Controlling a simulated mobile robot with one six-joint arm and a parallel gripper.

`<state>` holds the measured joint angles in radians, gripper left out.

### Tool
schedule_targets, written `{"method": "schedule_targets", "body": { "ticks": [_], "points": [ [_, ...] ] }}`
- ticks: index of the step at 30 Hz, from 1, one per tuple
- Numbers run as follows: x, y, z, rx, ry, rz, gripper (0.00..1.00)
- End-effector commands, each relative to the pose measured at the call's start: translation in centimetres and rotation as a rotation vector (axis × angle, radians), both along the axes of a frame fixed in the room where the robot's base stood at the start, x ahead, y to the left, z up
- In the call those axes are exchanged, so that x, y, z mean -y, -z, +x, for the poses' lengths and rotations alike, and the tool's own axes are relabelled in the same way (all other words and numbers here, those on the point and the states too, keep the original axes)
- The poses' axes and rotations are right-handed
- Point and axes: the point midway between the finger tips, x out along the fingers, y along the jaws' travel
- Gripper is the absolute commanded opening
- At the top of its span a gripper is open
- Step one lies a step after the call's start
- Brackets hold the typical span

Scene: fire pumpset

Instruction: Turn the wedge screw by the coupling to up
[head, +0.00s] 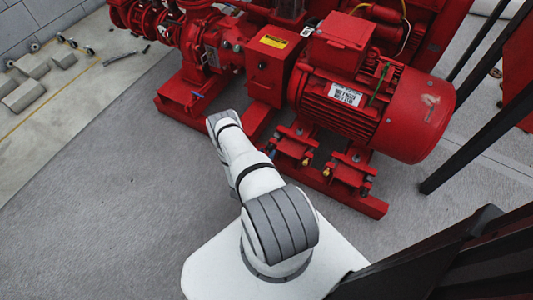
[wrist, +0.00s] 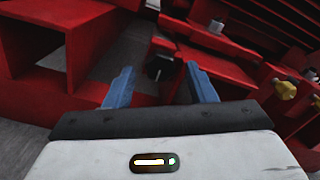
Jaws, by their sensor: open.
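Two brass-coloured screw heads sit low at the red motor's feet in the head view; the left one (head: 306,161), nearer the coupling, seems to be the wedge screw, and the other (head: 326,172) is to its right. In the wrist view a brass head (wrist: 284,88) is at the right, with a second (wrist: 315,103) cut by the edge; their slot direction cannot be read. My gripper (wrist: 157,74) is open, its blue fingers apart and holding nothing. Both heads lie to its right. It is hidden or not clear in the head view.
The red coupling box (head: 270,65) with a yellow label stands left of the motor (head: 365,95). Red frame plates (wrist: 95,45) are close around my fingers. A dark peg-like part (wrist: 158,67) shows between them. Grey floor (head: 110,200) is clear at left.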

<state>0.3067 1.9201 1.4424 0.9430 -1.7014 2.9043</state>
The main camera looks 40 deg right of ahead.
Motion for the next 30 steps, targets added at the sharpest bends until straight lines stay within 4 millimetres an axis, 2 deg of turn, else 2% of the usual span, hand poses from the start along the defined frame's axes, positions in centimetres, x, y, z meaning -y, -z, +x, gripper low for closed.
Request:
{"method": "schedule_targets", "body": {
  "ticks": [6, 12, 18, 30],
  "points": [
    [-3.4, -0.2, -1.1, -0.003, -0.005, 0.000, 0.51],
    [-5.8, -0.1, -2.0, -0.003, -0.004, 0.001, 0.51],
    [-6.8, 0.0, -2.4, -0.001, 0.000, 0.001, 0.51],
    [-6.8, 0.0, -2.4, -0.001, 0.000, 0.001, 0.51]
  ]
}}
